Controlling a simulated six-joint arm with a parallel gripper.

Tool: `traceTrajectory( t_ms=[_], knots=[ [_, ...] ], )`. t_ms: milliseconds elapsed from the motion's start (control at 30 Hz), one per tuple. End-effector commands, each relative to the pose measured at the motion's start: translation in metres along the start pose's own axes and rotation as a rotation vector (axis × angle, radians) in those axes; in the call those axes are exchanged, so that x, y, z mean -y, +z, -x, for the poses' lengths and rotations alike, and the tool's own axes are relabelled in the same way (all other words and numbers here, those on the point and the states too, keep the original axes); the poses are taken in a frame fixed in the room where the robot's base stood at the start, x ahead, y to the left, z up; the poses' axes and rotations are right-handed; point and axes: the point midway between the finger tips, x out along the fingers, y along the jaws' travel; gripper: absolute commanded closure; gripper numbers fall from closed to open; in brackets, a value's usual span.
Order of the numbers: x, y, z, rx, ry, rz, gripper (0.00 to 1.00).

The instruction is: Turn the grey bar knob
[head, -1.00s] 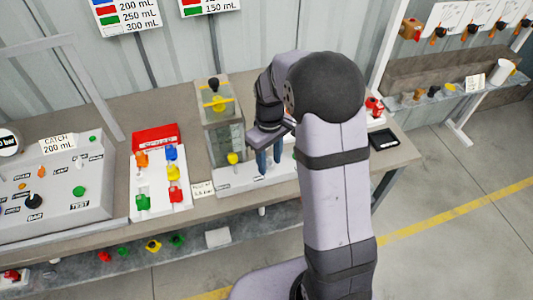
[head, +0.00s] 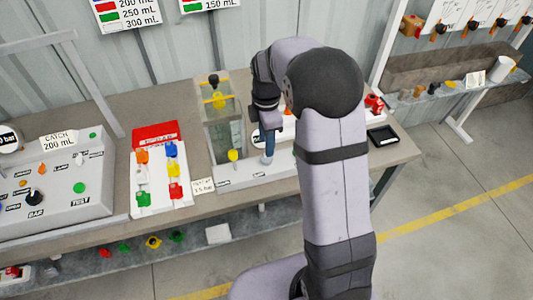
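I cannot clearly make out a grey bar knob; it may be hidden behind my gripper or arm. My gripper (head: 268,160) points down over the front of the pump stand (head: 238,180), to the right of a yellow knob (head: 233,155). Its blue-grey fingers line up as one in this view, so the gap between them is hidden. I cannot tell whether they touch anything. A dark knob (head: 37,197) sits above the label BAR on the grey console (head: 60,215) at the left, far from my gripper.
A clear tank (head: 222,135) stands left of my gripper. A white board (head: 148,208) with several coloured valves and a red top lies between console and tank. A black tray (head: 382,136) lies at the bench's right end. A lower shelf holds loose knobs.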

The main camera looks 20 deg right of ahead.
Motion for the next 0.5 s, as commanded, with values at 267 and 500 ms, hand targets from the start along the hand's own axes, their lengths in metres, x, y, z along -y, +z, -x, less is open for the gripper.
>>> traceTrajectory(
  t_ms=[267,500],
  knots=[
    [0.002,0.0,-0.032,0.0,-0.007,-0.002,0.62],
    [0.001,0.0,-0.058,0.0,-0.004,-0.002,0.62]
  ],
)
